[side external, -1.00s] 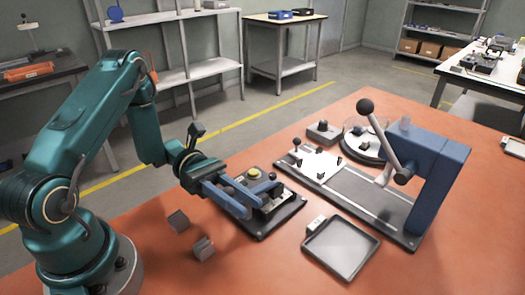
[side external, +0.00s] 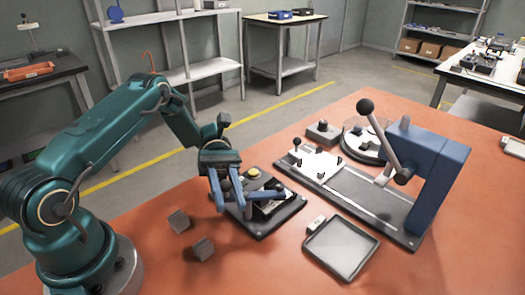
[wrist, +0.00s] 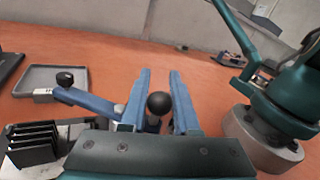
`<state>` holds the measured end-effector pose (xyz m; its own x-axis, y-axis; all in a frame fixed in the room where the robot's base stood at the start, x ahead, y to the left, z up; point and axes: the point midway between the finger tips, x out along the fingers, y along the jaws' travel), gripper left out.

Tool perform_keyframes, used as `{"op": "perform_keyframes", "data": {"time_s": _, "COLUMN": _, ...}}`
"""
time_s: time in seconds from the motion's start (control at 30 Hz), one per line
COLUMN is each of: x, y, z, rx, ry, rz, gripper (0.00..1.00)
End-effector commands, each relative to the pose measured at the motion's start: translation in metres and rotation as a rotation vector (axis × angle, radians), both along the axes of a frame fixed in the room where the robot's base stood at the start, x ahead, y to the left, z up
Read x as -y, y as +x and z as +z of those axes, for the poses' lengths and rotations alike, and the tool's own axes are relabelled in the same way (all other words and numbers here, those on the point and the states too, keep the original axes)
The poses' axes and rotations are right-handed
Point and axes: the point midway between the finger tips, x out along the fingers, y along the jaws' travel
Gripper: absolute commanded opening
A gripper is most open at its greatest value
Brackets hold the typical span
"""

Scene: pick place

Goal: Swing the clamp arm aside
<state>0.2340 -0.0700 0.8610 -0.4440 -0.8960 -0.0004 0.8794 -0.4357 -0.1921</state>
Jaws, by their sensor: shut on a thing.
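The small fixture (side external: 262,233) has a dark base plate and a yellow button (side external: 254,172). Its blue clamp arm (side external: 265,214) reaches out to the right over the plate, towards the tray. In the wrist view the clamp arm (wrist: 92,101) runs left from the gripper and carries a black knob (wrist: 65,79) at its outer end. A black ball handle (wrist: 160,103) stands between the blue fingers of my gripper (wrist: 160,73), which is shut on it. In the side view my gripper (side external: 231,204) points down at the fixture's left edge. The fingers partly hide the handle there.
An empty grey tray (side external: 341,248) lies at the right front. A larger press with a blue column (side external: 435,180) and a long ball-ended lever (side external: 382,138) stands behind it. Two small grey blocks (side external: 179,221) (side external: 203,248) lie left of the fixture.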

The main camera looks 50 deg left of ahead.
Motion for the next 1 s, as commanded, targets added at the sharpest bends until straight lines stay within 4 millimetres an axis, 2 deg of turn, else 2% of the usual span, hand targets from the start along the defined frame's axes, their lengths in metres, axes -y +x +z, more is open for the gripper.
{"op": "perform_keyframes", "data": {"time_s": 0.37, "x": 0.0003, "y": -0.0009, "z": -0.0006, "rx": -0.002, "ry": 0.001, "rz": -0.009, "gripper": 0.0}}
{"op": "perform_keyframes", "data": {"time_s": 0.4, "x": 0.0003, "y": -0.0009, "z": -0.0006, "rx": -0.002, "ry": 0.001, "rz": -0.009, "gripper": 0.41}}
{"op": "perform_keyframes", "data": {"time_s": 0.43, "x": 0.0003, "y": -0.0009, "z": -0.0006, "rx": -0.002, "ry": 0.001, "rz": -0.008, "gripper": 0.52}}
{"op": "perform_keyframes", "data": {"time_s": 0.47, "x": 0.0003, "y": -0.0008, "z": -0.0005, "rx": -0.002, "ry": 0.0, "rz": -0.008, "gripper": 0.59}}
{"op": "perform_keyframes", "data": {"time_s": 1.0, "x": 0.0021, "y": -0.0002, "z": 0.0006, "rx": -0.003, "ry": -0.001, "rz": 0.055, "gripper": 0.59}}
